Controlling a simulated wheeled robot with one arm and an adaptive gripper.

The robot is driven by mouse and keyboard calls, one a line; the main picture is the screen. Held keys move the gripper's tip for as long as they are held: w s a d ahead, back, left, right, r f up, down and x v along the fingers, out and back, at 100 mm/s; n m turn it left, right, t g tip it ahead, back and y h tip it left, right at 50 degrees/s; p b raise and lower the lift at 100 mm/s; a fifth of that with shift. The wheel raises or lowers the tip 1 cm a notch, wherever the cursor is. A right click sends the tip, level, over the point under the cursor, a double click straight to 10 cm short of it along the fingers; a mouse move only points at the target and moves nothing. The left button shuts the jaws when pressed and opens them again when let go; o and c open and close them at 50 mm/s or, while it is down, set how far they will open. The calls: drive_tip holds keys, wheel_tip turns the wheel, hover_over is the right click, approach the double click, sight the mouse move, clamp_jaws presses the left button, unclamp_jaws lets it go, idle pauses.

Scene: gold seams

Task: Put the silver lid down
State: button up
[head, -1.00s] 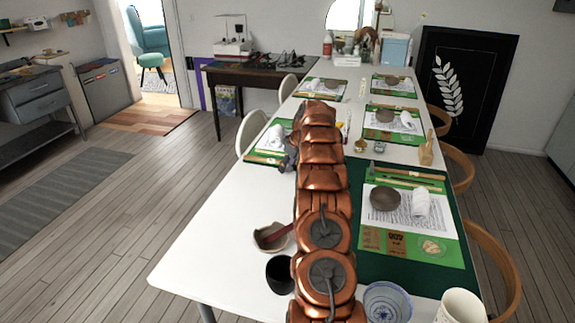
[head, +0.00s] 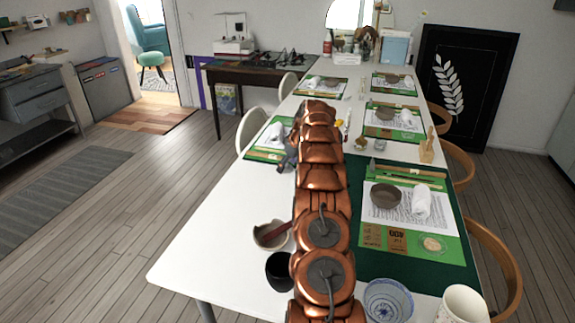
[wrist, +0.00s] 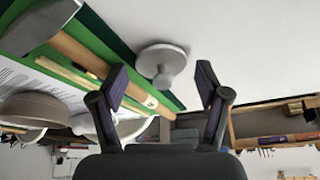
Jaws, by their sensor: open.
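The silver lid (wrist: 162,62), a pale grey disc with a round knob, shows in the wrist view on the white table beside the edge of a green mat. My gripper (wrist: 205,82) is open, with its two dark fingers spread apart and nothing held between them. In the head view my copper arm covers the middle of the table, and I cannot make out the lid there.
A wooden-handled tool (wrist: 85,58) and a bowl (wrist: 35,108) lie on the mat left of the lid in the wrist view. The head view shows a broken bowl (head: 270,236), a black cup (head: 280,272) and a patterned bowl (head: 388,301) near the front. The table's left front is clear.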

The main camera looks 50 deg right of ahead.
drive_tip(key=shift+r, duration=0.1)
drive_tip(key=shift+r, duration=0.2)
drive_tip(key=v, duration=1.3)
drive_tip(key=w+a+r+g+y, duration=0.1)
drive_tip(key=a+r, duration=0.2)
drive_tip(key=a, duration=0.7)
drive_tip(key=w+a+r, duration=0.1)
drive_tip(key=a+r, duration=0.2)
drive_tip(key=a, duration=0.7)
drive_tip(key=s+a+r+g, duration=0.1)
drive_tip(key=s+a, duration=0.3)
drive_tip(key=a, duration=0.5)
drive_tip(key=s+a+r+g, duration=0.1)
drive_tip(key=s+a, duration=0.3)
drive_tip(key=a, duration=0.4)
drive_tip(key=s+a+f+g, duration=0.2)
drive_tip(key=s+a, duration=1)
drive_tip(key=s, duration=0.2)
drive_tip(key=s+a+f, duration=0.2)
drive_tip(key=s+f, duration=0.1)
drive_tip(key=s, duration=0.6)
drive_tip(key=s+a+f+m+g+h, duration=0.1)
drive_tip(key=s+a+f, duration=0.1)
drive_tip(key=s, duration=0.8)
drive_tip(key=shift+f, duration=0.45)
